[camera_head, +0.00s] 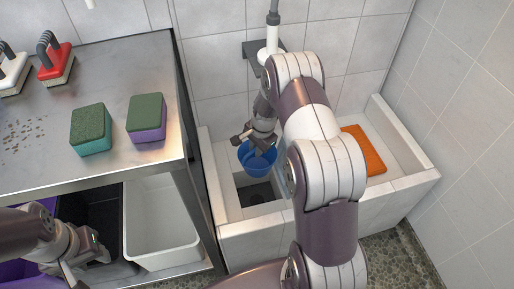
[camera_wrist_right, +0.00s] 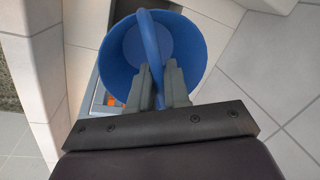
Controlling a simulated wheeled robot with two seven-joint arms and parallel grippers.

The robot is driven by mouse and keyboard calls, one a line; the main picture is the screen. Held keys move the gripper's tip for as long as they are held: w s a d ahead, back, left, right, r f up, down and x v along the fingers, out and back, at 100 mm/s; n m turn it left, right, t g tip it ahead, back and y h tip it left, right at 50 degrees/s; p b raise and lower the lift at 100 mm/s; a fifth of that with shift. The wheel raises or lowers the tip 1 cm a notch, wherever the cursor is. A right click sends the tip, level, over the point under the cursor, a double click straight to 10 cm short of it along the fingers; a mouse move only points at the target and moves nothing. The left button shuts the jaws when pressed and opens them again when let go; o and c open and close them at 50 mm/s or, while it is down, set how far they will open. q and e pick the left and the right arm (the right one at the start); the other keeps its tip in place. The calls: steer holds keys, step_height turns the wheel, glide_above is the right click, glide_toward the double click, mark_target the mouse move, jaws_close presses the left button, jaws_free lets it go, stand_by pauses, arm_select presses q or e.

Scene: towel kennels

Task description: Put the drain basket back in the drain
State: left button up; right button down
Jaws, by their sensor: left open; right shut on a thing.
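The blue drain basket (camera_head: 258,160) hangs from my right gripper (camera_head: 250,138) above the tiled basin. In the right wrist view, the right gripper (camera_wrist_right: 160,82) is shut on the arched handle of the basket (camera_wrist_right: 125,48). The drain (camera_head: 257,193) is a dark square recess in the basin floor, below the basket and apart from it. The basket hides part of the recess. My left gripper (camera_head: 84,262) is open and empty at the lower left, in front of the bins under the table.
The tiled basin (camera_head: 220,205) has raised walls. An orange slab (camera_head: 363,150) lies at its right. A metal table (camera_head: 80,165) at left holds two sponges (camera_head: 91,128), (camera_head: 147,117), two handled brushes (camera_head: 56,60), (camera_head: 12,72) and brown crumbs (camera_head: 18,134). A white bin (camera_head: 160,220) stands below.

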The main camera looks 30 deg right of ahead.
mark_target(256, 167)
step_height(256, 167, down, 9)
steer(key=b, duration=0.7)
steer(key=shift+b, duration=0.35)
arm_select(q)
step_height(256, 167, down, 18)
steer(key=b, duration=0.9)
steer(key=shift+r, duration=0.2)
arm_select(e)
step_height(256, 167, down, 14)
steer(key=shift+f, duration=0.15)
steer(key=c, duration=0.5)
jaws_free()
arm_select(q)
steer(key=shift+r, duration=0.1)
arm_select(e)
step_height(256, 167, up, 16)
steer(key=p, duration=1.5)
arm_select(q)
step_height(256, 167, up, 15)
